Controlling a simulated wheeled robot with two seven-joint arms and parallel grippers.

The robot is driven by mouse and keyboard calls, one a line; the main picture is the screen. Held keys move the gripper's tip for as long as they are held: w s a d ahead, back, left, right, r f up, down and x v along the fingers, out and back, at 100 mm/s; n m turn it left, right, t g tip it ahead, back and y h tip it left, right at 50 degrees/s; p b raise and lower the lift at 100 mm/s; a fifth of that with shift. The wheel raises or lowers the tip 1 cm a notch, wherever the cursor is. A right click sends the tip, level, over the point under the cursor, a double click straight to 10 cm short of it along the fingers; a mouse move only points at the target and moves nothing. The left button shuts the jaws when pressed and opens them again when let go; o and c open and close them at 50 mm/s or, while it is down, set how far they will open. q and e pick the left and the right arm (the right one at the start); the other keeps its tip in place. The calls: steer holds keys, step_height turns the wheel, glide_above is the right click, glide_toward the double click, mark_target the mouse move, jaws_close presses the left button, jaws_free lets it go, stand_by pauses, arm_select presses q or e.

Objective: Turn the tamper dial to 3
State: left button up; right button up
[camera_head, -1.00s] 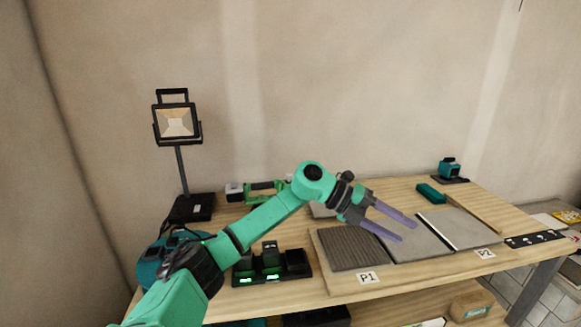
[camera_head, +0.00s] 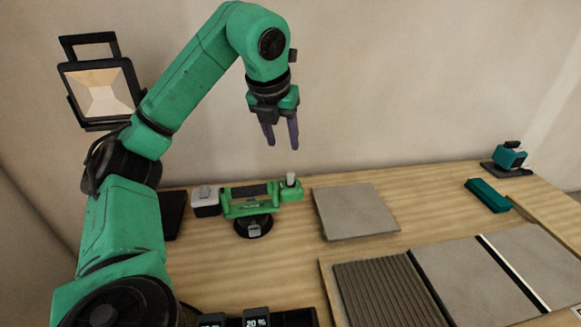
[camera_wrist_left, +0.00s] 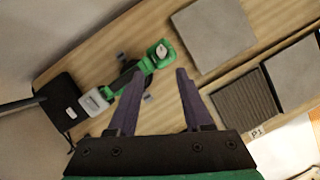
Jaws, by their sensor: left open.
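The tamper (camera_head: 250,201) appears to be the green tool lying at the back of the bench, with a white-grey block at its left end and a round black pad below. A pale knob (camera_head: 291,180) stands on its right end; I cannot read any dial number. In the left wrist view the tamper (camera_wrist_left: 131,82) lies beyond the fingers, partly hidden by the left finger, its knob (camera_wrist_left: 161,51) near the gap's far end. My left gripper (camera_head: 281,142) is open and empty, fingers down, above the tamper's right end; it also shows in the wrist view (camera_wrist_left: 160,73). My right gripper is out of view.
A loose grey tile (camera_head: 354,211) lies right of the tamper. A ribbed panel (camera_head: 390,293) and laid tiles (camera_head: 470,280) are in front. A work lamp (camera_head: 100,90) stands left. A teal block (camera_head: 487,195) and teal device (camera_head: 510,157) are at the right.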

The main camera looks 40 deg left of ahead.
mark_target(290, 174)
arm_select(q)
steer(key=b+x, duration=0.1)
steer(key=x, duration=1.2)
steer(key=shift+s+d, duration=0.15)
jaws_close()
